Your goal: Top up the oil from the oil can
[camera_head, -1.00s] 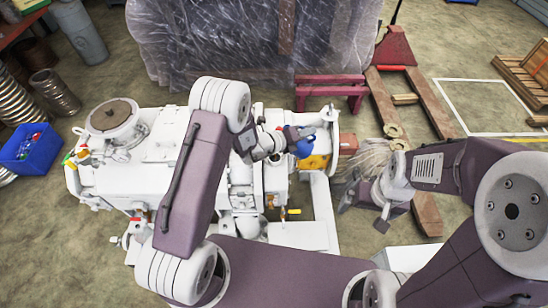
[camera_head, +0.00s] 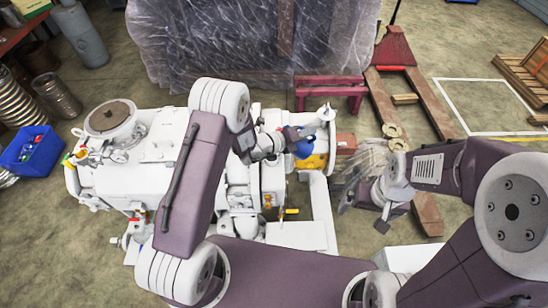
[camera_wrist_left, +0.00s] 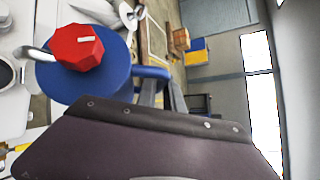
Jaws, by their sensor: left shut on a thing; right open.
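The blue oil can (camera_wrist_left: 82,88) has a red cap (camera_wrist_left: 78,47) and a bare metal spout. My left gripper (camera_head: 300,134) is shut on the oil can's handle; its fingers also show in the left wrist view (camera_wrist_left: 163,92). In the head view the blue can (camera_head: 304,148) is small and partly hidden by the gripper. It is over the right end of the white vacuum pump (camera_head: 170,135), above a yellow-orange part (camera_head: 314,162). I cannot tell whether oil flows. My right gripper (camera_head: 363,208) is open and empty, right of the pump.
A red-brown box (camera_head: 346,141) stands just right of the pump's end. A blue crate (camera_head: 28,150) with small coloured items is at the far left. A plastic-wrapped load (camera_head: 240,45) and a red pallet truck (camera_head: 395,48) stand behind. Floor at right is partly clear.

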